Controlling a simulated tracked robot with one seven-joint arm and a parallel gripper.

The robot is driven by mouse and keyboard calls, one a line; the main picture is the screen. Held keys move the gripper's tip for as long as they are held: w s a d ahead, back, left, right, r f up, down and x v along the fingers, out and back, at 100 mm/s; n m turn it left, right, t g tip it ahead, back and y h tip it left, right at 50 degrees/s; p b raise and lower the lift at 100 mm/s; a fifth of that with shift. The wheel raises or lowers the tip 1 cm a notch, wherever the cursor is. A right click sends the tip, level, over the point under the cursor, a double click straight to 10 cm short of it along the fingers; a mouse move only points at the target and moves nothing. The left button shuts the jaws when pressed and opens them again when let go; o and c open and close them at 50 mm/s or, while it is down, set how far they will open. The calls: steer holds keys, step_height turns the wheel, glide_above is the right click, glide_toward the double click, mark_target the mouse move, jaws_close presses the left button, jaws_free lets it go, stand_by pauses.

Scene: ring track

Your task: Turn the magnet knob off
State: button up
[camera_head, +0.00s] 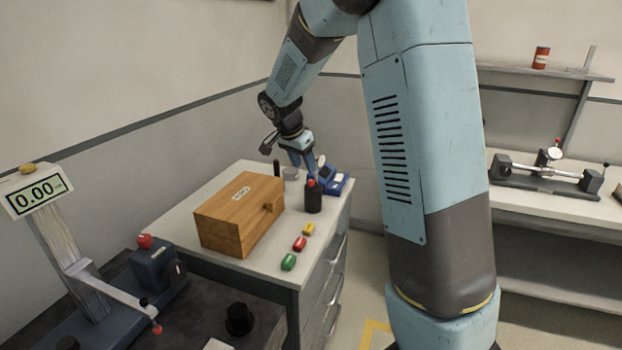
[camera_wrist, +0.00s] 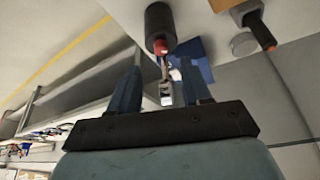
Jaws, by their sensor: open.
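A blue block-like base (camera_head: 335,184), possibly the magnet base, sits at the far right corner of the cabinet top, with a small round dial (camera_head: 321,160) above it. The blue base also shows in the wrist view (camera_wrist: 197,62), partly hidden behind my gripper. I cannot make out its knob or the knob's position. My gripper (camera_head: 302,161) is open, pointing down over the far end of the cabinet beside the base. In the wrist view my gripper (camera_wrist: 163,84) has its fingers apart, with a thin metal piece (camera_wrist: 166,92) showing between them; contact cannot be told.
A black cup (camera_head: 313,198) with a red-topped item stands close in front of the gripper. A wooden box (camera_head: 236,220) and green, red and yellow pieces (camera_head: 300,244) lie nearer. A measuring stand (camera_head: 80,275) stands left; another bench (camera_head: 560,212) is right.

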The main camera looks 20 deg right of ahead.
mark_target(310, 181)
steer(key=x, duration=0.7)
steer(key=shift+a, duration=0.1)
jaws_close()
stand_by(0.3)
